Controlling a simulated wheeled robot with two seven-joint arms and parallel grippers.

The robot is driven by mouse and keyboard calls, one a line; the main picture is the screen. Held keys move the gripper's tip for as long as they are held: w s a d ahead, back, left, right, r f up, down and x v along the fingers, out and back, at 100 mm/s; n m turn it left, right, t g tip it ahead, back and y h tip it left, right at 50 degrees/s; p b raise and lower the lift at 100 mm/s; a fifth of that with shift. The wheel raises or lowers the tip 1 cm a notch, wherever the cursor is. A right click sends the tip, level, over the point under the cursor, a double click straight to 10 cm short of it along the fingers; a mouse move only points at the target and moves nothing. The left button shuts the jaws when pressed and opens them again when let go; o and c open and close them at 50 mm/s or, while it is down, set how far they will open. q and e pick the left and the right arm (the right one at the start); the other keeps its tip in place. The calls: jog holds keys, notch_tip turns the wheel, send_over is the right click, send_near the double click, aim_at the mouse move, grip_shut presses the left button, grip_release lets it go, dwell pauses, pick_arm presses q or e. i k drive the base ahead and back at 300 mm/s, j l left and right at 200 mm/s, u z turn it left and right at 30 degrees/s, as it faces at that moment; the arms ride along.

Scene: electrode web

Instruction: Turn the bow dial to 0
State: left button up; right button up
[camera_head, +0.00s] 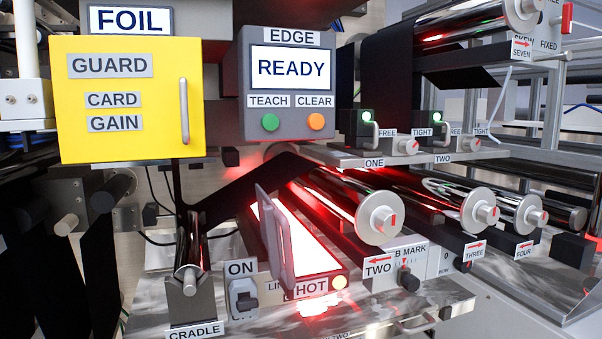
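A small black knob (463,264) with a red mark sits at the right end of the pale panel on the lower front of the machine. Beside it, a narrow white plate (446,262) carries a "0" above small lettering that looks like "BOW". I take this knob for the bow dial; it is too small to read its exact setting. Neither of my grippers shows in the head view.
Left of the dial, a panel marked "B MARK" (407,252) has a black knob (408,281). Metal rollers (380,220) project above it. A glowing red-white strip (300,240) lies by a "HOT" label (311,287). A yellow guard box (125,145) stands upper left.

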aim_at(464, 267)
jog(key=k+l+z, duration=0.1)
jog(key=l, duration=0.25)
jog(key=k+l+z, duration=0.1)
jog(key=l, duration=0.25)
jog(key=l+z, duration=0.5)
jog(key=l, duration=1.45)
jog(key=i+l+z, duration=0.15)
jog(key=i+l, duration=0.2)
jog(key=l, duration=0.15)
